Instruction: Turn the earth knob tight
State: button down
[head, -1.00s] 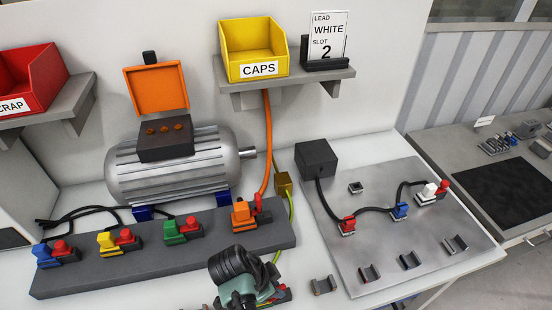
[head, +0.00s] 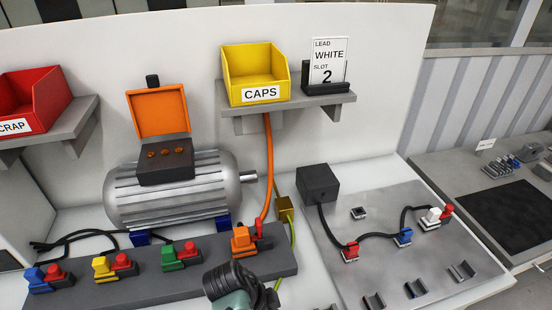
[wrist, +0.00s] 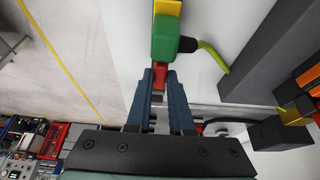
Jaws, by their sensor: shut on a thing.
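In the wrist view my gripper (wrist: 161,84) has its two blue fingers closed around a red knob (wrist: 160,76). The knob sits against a green block (wrist: 164,38), with a yellow part (wrist: 167,7) beyond it. A yellow-green lead (wrist: 214,56) leaves the block's side through a black sleeve. The fingers hide the knob's sides, and how far it is screwed in cannot be seen. In the head view my wrist shows at the bottom edge, with fingertips and knob out of sight; the yellow-green lead (head: 292,232) runs down there from a brass block (head: 284,207).
The grey terminal strip (head: 205,269) with coloured leads and red knobs lies left of and behind my wrist. The silver motor (head: 180,190) stands behind it. A metal plate (head: 385,270) with a black cable lies to the right. The shelf (head: 290,101) holds the yellow CAPS bin (head: 255,72).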

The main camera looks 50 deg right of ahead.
jog(key=c, duration=1.1)
grip_release()
jog(key=shift+r, duration=0.1)
jog(key=p+v, duration=0.1)
jog(key=v, duration=1.2)
jog(key=shift+p, duration=0.35)
jog(key=shift+d, duration=0.1)
